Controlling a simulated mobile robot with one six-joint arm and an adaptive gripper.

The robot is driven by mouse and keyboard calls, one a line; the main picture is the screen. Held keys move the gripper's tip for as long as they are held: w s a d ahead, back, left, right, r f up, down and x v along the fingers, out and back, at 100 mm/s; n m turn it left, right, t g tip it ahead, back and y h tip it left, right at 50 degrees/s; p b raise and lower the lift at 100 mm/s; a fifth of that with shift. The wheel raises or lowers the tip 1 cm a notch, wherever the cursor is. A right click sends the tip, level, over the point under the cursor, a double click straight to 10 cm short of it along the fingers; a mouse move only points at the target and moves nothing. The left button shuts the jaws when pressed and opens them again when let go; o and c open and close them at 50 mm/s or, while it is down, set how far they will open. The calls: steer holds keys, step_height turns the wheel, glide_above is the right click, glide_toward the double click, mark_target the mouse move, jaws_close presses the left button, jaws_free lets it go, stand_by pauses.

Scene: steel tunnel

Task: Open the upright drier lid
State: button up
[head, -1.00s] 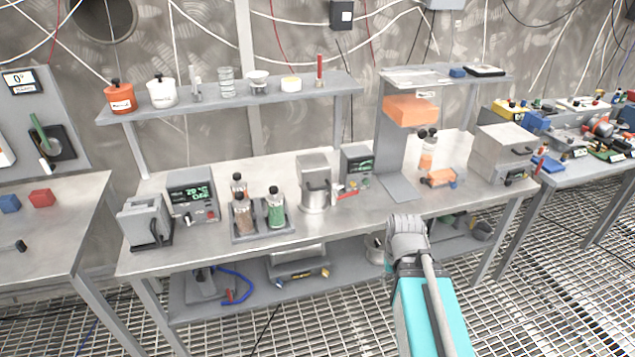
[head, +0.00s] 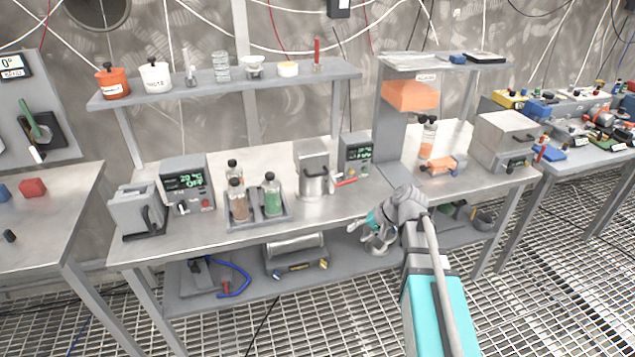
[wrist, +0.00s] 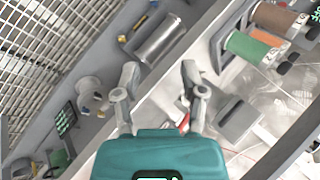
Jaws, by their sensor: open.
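No label marks the upright drier, so I cannot tell for certain which unit it is. A grey box with a black handle (head: 137,212) stands at the bench's left end beside a display unit (head: 187,183). A steel vessel (head: 314,184) with a square grey plate (head: 312,155) stands mid-bench, beside a small control unit (head: 356,153). My gripper (head: 378,246) is in front of the bench's front edge, right of the vessel and apart from all of these. In the wrist view my gripper (wrist: 160,78) has its fingers apart with nothing held.
A bottle rack (head: 240,220) stands left of the vessel. A lower shelf (head: 345,262) holds a metal cylinder (head: 295,247). An upper shelf (head: 225,85) carries jars. A grey stand with an orange block (head: 411,95) rises to the right. A grey box (head: 503,138) stands at the right end.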

steer(key=w+a+r+m+t+y+b, duration=0.1)
steer(key=w+a+m+t+y+b, duration=0.15)
steer(key=w, duration=0.45)
steer(key=m+t+y+b, duration=0.2)
steer(key=t+y+b, duration=0.1)
steer(key=y, duration=0.2)
glide_toward(321, 175)
steer(key=d, duration=0.2)
steer(key=shift+s+d+r+g, duration=0.2)
steer(key=shift+s+g, duration=0.05)
steer(key=shift+s, duration=0.25)
steer(key=shift+a, duration=0.1)
steer(key=b+x, duration=0.1)
steer(key=x, duration=1.2)
steer(key=shift+w+a+b, duration=0.15)
steer(key=shift+a+b, duration=0.1)
steer(key=shift+b, duration=0.1)
jaws_close()
